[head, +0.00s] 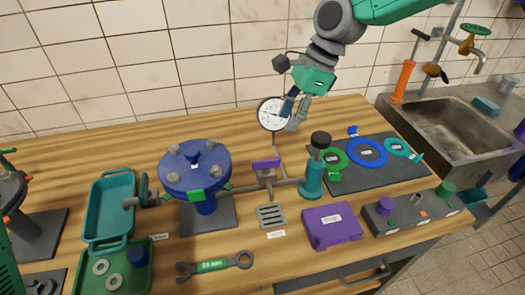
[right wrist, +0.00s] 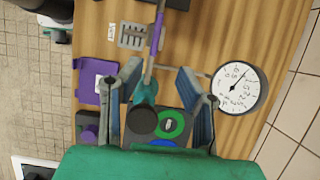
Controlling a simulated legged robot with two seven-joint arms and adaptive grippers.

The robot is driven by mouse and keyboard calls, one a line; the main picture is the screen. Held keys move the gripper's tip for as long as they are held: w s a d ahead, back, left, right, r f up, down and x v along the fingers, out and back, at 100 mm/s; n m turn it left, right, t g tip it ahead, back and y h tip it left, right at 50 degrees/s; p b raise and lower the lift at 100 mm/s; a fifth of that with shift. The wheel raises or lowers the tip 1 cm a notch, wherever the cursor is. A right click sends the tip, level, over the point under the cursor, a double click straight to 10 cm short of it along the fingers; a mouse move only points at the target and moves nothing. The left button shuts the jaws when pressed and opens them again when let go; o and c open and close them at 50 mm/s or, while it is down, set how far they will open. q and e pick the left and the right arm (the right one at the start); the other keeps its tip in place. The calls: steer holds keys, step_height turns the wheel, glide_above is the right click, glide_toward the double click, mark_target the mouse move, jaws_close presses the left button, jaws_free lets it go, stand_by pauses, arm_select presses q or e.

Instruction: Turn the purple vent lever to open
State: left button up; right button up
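The purple vent lever (head: 266,164) sits on top of a small grey valve on the pipe between the blue flanged vessel and the teal bottle-like fitting. Its bar runs roughly left to right in the head view. In the right wrist view the lever (right wrist: 157,34) shows edge-on near the top, beyond the fingertips. My right gripper (head: 293,111) is open and empty, above and beyond the lever, near the gauge. Its spread fingers (right wrist: 160,72) show in the right wrist view, apart from the lever. My left gripper is not in view.
A dial gauge (head: 272,114) stands behind the lever. The blue flanged vessel (head: 195,165) is left, the teal fitting with black knob (head: 313,178) right. A purple box (head: 332,226), a grate (head: 271,216) and a wrench (head: 214,266) lie in front. A sink (head: 447,125) is far right.

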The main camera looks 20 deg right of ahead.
mark_target(267, 160)
steer(key=x, duration=0.6)
steer(key=p+x, duration=0.1)
steer(key=x, duration=0.6)
steer(key=shift+s, duration=0.2)
jaws_close()
